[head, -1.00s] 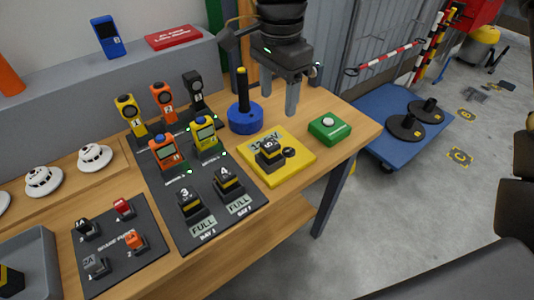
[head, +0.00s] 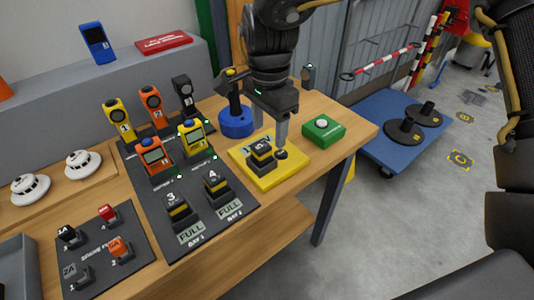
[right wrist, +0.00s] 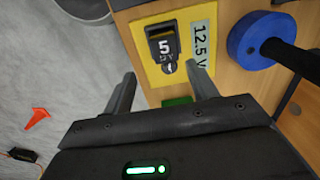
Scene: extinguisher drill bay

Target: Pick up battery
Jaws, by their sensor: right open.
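A black battery marked 5 (head: 262,155) sits on a yellow tester plate (head: 290,172) reading 12.5 V; it also shows in the right wrist view (right wrist: 163,45). Batteries 3 (head: 180,208) and 4 (head: 216,187) stand in bays labelled FULL on the dark mat (head: 172,240). My right gripper (head: 270,128) is open and empty, pointing down at the yellow plate, close to battery 5. In the right wrist view its fingertips (right wrist: 163,75) are spread, with the battery ahead, between their lines and apart from them. My left gripper is out of view.
A blue round base with a black post (head: 236,122) stands close left of my right gripper, and a green box with a white button (head: 323,129) to its right. Yellow and orange handheld meters (head: 155,157) stand on the mat. The table's edge lies right.

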